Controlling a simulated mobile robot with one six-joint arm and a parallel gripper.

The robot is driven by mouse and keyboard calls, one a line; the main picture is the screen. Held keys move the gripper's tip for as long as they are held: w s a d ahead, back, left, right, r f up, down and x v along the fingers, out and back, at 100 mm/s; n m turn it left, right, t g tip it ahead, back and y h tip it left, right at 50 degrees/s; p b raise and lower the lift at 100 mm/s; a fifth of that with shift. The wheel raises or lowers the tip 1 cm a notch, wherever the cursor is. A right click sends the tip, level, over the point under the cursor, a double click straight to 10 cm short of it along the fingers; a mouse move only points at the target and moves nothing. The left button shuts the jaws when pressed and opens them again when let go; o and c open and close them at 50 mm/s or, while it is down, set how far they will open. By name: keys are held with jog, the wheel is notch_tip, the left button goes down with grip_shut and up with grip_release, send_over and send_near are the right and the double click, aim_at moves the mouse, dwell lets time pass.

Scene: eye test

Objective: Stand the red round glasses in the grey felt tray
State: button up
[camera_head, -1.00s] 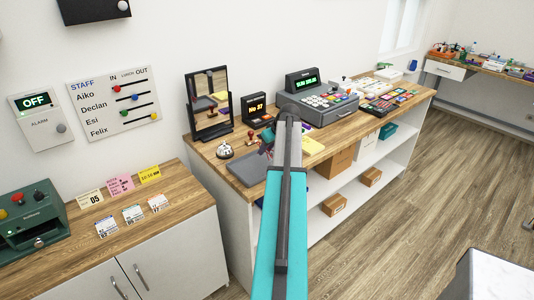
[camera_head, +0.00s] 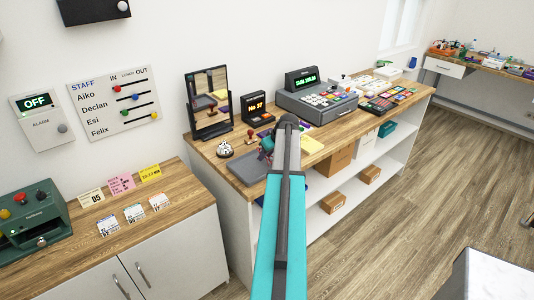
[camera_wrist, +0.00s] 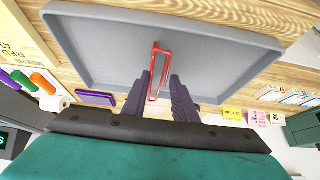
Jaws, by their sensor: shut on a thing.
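The red glasses (camera_wrist: 154,72) show in the wrist view as a narrow red frame, seen nearly edge-on. My gripper (camera_wrist: 160,84) is shut on them, with a dark finger on each side. The grey tray (camera_wrist: 100,46) lies behind them in the wrist view, and the glasses overlap its floor and nearer rim. I cannot tell whether they touch it. In the head view the tray (camera_head: 243,172) lies flat on the wooden counter, partly hidden by my arm. My gripper (camera_head: 267,148) is low over the counter there, mostly hidden, and the glasses cannot be made out.
A bell (camera_head: 225,150) and a mirror (camera_head: 209,103) stand left of the gripper. A number display (camera_head: 254,107) and a cash register (camera_head: 318,101) stand behind it. In the wrist view, a purple block (camera_wrist: 95,98) and a white roll (camera_wrist: 55,103) lie near the tray.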

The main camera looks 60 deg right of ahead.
jog(key=shift+f, duration=0.15)
jog(key=o, duration=1)
jog(key=shift+r, duration=0.25)
jog(key=b+v, duration=0.3)
jog(key=v, duration=0.9)
jog(key=shift+w+f, duration=0.1)
dwell(0.4)
